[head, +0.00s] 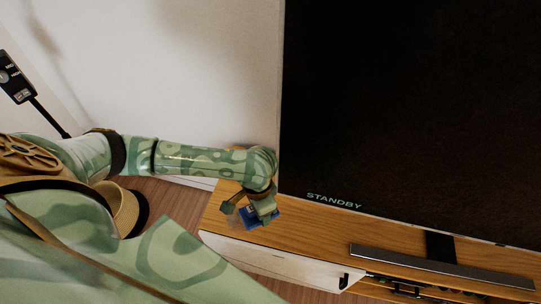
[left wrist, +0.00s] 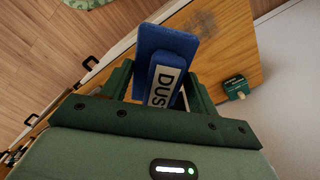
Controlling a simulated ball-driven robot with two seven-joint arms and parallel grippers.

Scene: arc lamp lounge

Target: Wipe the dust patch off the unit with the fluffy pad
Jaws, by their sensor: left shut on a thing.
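The unit (head: 225,222) has a wooden top and a white front, and runs along the wall below the screen. Its wooden top also shows in the left wrist view (left wrist: 228,42). My left gripper (head: 250,207) is over the unit's left end, shut on the blue pad (head: 264,220). In the left wrist view the pad (left wrist: 165,42) sits between the green fingers, with a white label reading "DUS". I cannot tell whether the pad touches the top. My right gripper is not in view.
A large dark screen (head: 410,110) reading "STANDBY" stands on the unit, close right of my left wrist. A grey soundbar (head: 440,267) lies before it. A small dark green object (left wrist: 235,86) is by the top's edge.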

